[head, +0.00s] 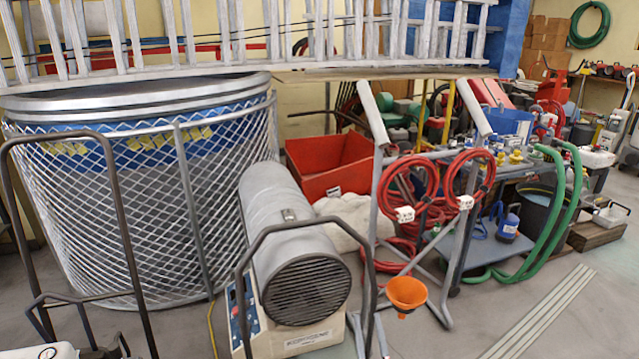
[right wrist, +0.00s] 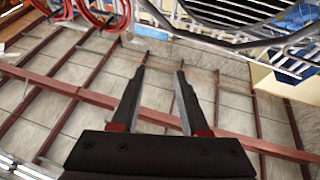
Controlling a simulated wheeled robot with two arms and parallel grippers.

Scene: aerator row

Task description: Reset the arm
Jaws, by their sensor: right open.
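My right gripper (right wrist: 160,72) shows in the right wrist view. Its two dark fingers stand apart with nothing between them. The wrist view is tilted, with grey panels (right wrist: 105,95) crossed by dark red beams (right wrist: 60,85) behind the fingers. I cannot make out either gripper clearly in the head view. My left gripper is not seen.
A large mesh basket (head: 150,215) stands at left beside a grey cylindrical blower (head: 270,215). A ladder (head: 240,45) lies across the top. Red hoses (head: 408,185) hang on a rack near an orange funnel (head: 405,292). Floor at lower right (head: 600,320) is clear.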

